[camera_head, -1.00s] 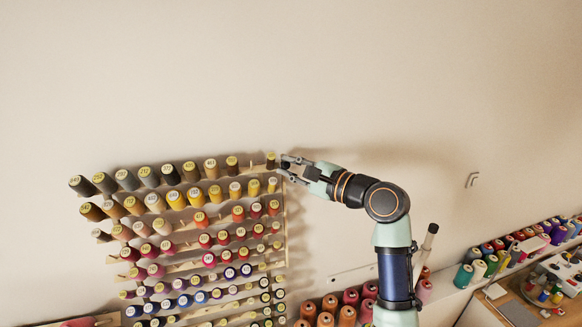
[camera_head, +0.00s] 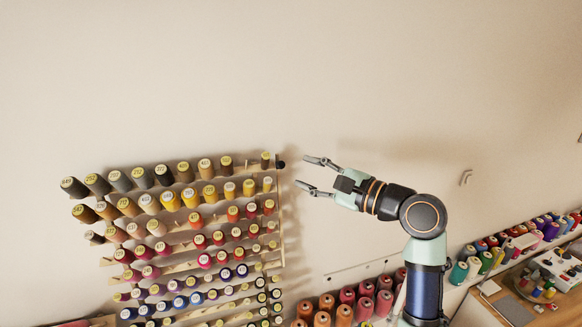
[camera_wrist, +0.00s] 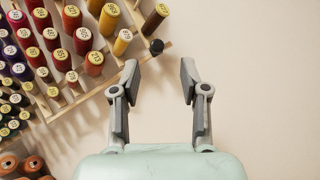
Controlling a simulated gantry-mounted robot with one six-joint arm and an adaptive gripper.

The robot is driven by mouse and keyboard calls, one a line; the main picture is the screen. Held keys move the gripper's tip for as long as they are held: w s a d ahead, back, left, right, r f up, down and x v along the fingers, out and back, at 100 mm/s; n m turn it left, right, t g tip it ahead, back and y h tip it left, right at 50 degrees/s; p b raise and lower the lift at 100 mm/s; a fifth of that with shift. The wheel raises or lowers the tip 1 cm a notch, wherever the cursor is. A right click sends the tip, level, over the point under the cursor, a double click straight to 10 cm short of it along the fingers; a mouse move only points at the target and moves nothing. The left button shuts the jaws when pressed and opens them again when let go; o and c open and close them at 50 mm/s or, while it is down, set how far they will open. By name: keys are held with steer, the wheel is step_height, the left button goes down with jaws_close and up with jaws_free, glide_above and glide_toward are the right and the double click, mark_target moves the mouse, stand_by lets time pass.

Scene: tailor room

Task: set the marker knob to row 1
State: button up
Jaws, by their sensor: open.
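The marker knob (camera_head: 281,164) is a small black round knob at the right edge of the wooden spool rack (camera_head: 281,235), level with the top row of spools. It also shows in the wrist view as a dark round cap (camera_wrist: 157,46) at the end of a row. My gripper (camera_head: 302,171) is to the right of the knob, with its fingers spread and nothing between them. In the wrist view my gripper (camera_wrist: 158,70) points toward the knob, with a gap between the fingertips and the knob.
Rows of colored thread spools (camera_head: 170,200) fill the rack to the left of the knob. More spools (camera_head: 343,315) stand below my arm. A desk with a white sewing machine (camera_head: 556,268) is at the lower right. The wall (camera_head: 300,80) above is bare.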

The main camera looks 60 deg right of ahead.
steer(key=v, duration=0.5)
steer(key=shift+a, duration=0.1)
stand_by(0.4)
steer(key=w+a+f+n+g+y+p, duration=0.1)
steer(key=w+a+f+n, duration=0.3)
steer(key=a, duration=0.3)
steer(key=w+a+f+n+g+y+p, duration=0.1)
steer(key=w+a+f+n+p, duration=0.1)
steer(key=w+a+n, duration=0.35)
steer(key=w+a+f+n+y+p, duration=0.1)
steer(key=w+a+f+n, duration=0.15)
steer(key=w+a, duration=0.55)
steer(key=s+a+f+n+g+p, duration=0.1)
steer(key=a+n, duration=0.6)
steer(key=a, duration=0.7)
steer(key=s+a+f+n+g+y+p, duration=0.1)
steer(key=s+a+f+n, duration=0.4)
steer(key=a, duration=0.9)
steer(key=s+n+p, duration=0.1)
steer(key=n, duration=0.2)
steer(key=shift+s+f+g+p, duration=0.15)
steer(key=shift+f+g+p, duration=0.2)
steer(key=shift+f+g, duration=0.05)
steer(key=shift+d, duration=0.1)
